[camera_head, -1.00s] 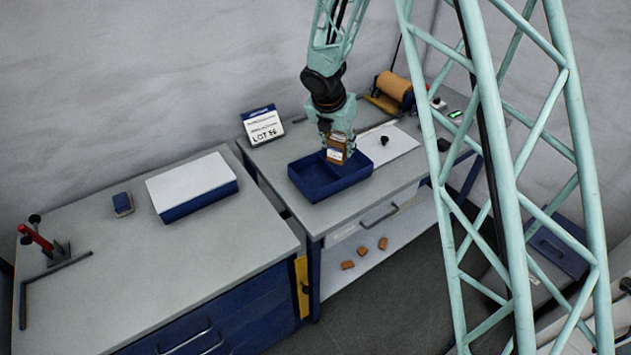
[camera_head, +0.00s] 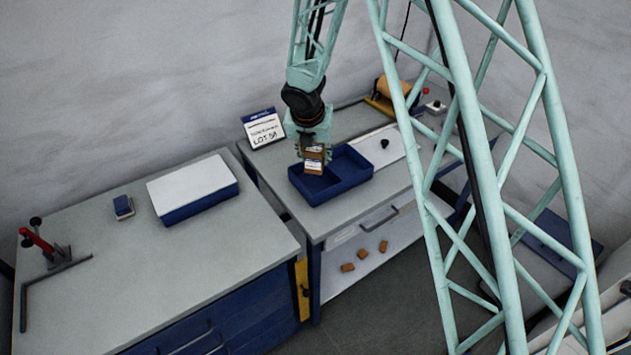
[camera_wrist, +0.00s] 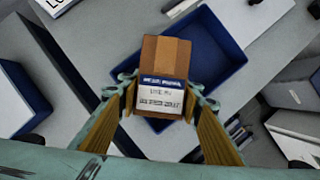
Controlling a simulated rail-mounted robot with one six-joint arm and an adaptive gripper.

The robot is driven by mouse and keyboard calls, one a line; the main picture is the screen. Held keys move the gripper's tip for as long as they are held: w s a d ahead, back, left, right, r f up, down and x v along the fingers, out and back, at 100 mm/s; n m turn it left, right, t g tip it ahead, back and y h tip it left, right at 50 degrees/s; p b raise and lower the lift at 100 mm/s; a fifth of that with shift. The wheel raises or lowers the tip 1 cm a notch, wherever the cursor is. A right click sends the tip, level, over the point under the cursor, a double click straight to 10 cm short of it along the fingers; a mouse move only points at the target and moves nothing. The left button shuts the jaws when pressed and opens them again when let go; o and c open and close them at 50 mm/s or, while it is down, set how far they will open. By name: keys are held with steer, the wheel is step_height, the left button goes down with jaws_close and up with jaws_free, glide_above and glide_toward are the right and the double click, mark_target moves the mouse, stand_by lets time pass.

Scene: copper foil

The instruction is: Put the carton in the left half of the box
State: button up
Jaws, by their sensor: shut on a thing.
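The carton (camera_head: 314,162) is a small brown block with a white and blue label. It also shows in the wrist view (camera_wrist: 166,52), held upright. My gripper (camera_head: 314,148) is shut on it, with a finger on either side in the wrist view (camera_wrist: 160,98). The box (camera_head: 345,189) is an open blue tray with a divider across its middle. In the head view the carton overlaps the left half; I cannot tell how far its bottom is above the floor. The box also shows behind the carton in the wrist view (camera_wrist: 240,55). The right half looks empty.
A lot sign (camera_head: 263,129) stands behind the box at the left. A white panel (camera_head: 378,148) lies to its right, with a copper-coloured roll (camera_head: 393,90) farther back. Several small brown blocks (camera_head: 362,254) lie on the lower shelf. A white-topped blue container (camera_head: 190,186) sits on the left bench.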

mark_target(313, 165)
steer(key=shift+f+b, duration=1.25)
steer(key=shift+f, duration=1.55)
steer(key=shift+f+b, duration=1.05)
steer(key=shift+f, duration=0.8)
steer(key=shift+f, duration=0.15)
steer(key=o, duration=1)
steer(key=shift+s+r, duration=0.2)
steer(key=shift+r, duration=0.5)
steer(key=p+v, duration=0.4)
steer(key=v, duration=0.7)
